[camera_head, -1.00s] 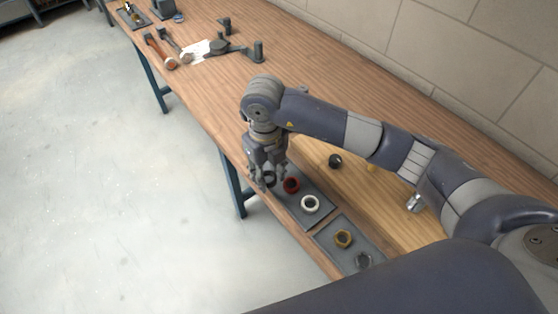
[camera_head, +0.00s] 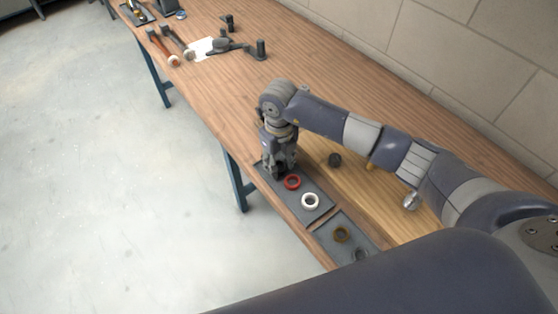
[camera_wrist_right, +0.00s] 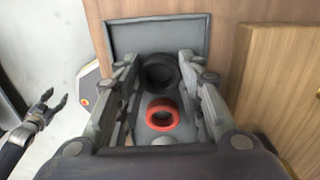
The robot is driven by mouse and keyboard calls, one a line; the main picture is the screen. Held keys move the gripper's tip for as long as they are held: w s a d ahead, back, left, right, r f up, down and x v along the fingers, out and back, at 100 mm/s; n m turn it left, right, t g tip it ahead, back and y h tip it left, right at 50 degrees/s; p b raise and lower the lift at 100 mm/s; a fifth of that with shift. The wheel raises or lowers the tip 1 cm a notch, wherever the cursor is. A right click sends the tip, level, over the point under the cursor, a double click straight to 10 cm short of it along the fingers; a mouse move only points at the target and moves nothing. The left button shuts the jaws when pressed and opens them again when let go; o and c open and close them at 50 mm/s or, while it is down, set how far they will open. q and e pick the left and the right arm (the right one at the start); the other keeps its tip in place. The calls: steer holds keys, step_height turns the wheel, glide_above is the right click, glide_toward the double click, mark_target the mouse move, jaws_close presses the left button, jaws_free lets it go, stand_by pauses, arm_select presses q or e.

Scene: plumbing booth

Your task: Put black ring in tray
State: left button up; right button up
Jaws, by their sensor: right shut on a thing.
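My right gripper (camera_head: 280,168) is over the far end of a grey tray (camera_head: 307,188) at the bench's front edge. In the right wrist view, its two fingers (camera_wrist_right: 160,68) are closed on a black ring (camera_wrist_right: 160,74), over the tray (camera_wrist_right: 123,37). Whether the ring touches the tray floor I cannot tell. In the head view the gripper mostly hides the ring. A red ring (camera_head: 292,182) and a white ring (camera_head: 310,201) lie in the same tray. My left gripper (camera_wrist_right: 53,101) shows at the left of the wrist view, its fingers apart and empty.
A second grey tray (camera_head: 322,233) holds a brown ring (camera_head: 341,234) and a dark ring (camera_head: 361,255). A dark round part (camera_head: 334,160) and a shiny metal fitting (camera_head: 411,201) are on the wooden board. Tools lie at the bench's far end; the middle is clear.

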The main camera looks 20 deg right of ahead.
steer(key=o, duration=0.8)
steer(key=shift+f, duration=0.1)
steer(key=shift+c, duration=0.2)
steer(key=shift+r, duration=0.3)
step_height(320, 180, up, 12)
steer(key=b, duration=0.3)
steer(key=shift+f, duration=0.1)
